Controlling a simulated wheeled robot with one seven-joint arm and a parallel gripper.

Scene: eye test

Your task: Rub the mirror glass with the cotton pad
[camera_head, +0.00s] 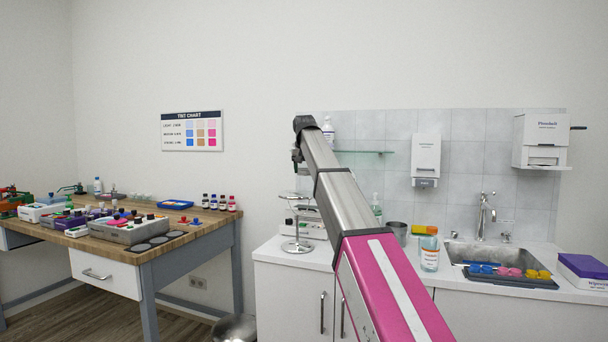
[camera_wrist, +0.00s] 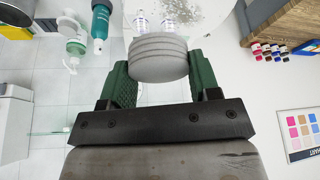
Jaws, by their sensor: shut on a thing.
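In the wrist view my gripper (camera_wrist: 157,62) has its green fingers shut on the cotton pad (camera_wrist: 160,50), a thick, round, pale grey ribbed piece. In the head view a metal stand (camera_head: 297,246) with a round base is on the white counter, below the end of my arm.
The sink (camera_head: 490,252) and a tray of coloured items (camera_head: 508,277) are to the right. A wooden workbench (camera_head: 178,243) stands left, across a gap.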

